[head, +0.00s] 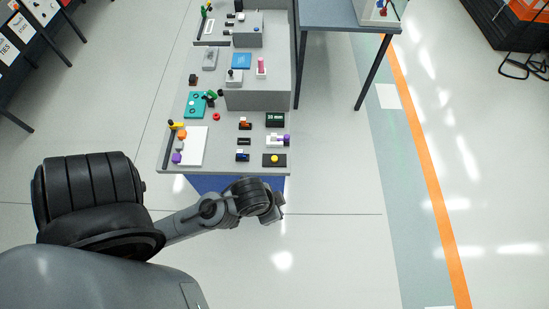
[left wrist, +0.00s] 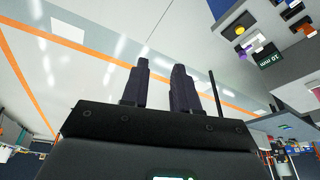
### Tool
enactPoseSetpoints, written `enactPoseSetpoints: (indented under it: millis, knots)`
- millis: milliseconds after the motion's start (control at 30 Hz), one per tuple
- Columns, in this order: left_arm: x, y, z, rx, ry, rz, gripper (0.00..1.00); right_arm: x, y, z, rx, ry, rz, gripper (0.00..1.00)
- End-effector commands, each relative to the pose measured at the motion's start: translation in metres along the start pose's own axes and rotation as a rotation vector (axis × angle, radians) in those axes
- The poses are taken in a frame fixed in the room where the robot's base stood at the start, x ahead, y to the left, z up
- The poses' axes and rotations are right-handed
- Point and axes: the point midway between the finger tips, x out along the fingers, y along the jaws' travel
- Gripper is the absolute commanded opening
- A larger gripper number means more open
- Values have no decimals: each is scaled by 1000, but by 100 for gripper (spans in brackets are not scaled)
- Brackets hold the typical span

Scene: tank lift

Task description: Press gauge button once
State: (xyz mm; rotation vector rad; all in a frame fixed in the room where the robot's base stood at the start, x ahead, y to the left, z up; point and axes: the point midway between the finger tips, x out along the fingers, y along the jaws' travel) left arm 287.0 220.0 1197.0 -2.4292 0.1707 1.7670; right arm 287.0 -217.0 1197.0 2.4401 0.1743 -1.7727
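The likely gauge button is a yellow round button (head: 274,159) on a black base at the near right corner of the grey bench; it also shows at the upper right of the left wrist view (left wrist: 240,30). A dark gauge display (head: 275,119) stands farther back on the bench; in the left wrist view the display (left wrist: 268,56) reads "10 mm". My left gripper (left wrist: 161,82) has two dark fingers with a gap between them and nothing in it. In the head view my left wrist is just in front of the bench's near edge, apart from the button. My right gripper is not shown.
A white and purple part (head: 278,140) sits between button and display. Small black, orange and blue parts stand left of them. A white plate (head: 191,146) and a raised grey block (head: 255,98) are also on the bench (head: 222,164).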

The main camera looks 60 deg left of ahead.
Motion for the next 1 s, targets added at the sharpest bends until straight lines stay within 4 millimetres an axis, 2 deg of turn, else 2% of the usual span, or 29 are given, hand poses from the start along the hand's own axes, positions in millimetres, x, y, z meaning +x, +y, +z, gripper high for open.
enactPoseSetpoints:
  millis: [33,167,200,1000]
  knots:
    - [0,0,0,0,0,1,21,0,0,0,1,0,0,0]
    - [0,1,0,-1,0,2,1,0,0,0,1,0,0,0]
    - [0,1,0,-2,0,3,0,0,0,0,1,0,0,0]
    - [0,2,0,-6,0,6,0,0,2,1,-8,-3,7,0]
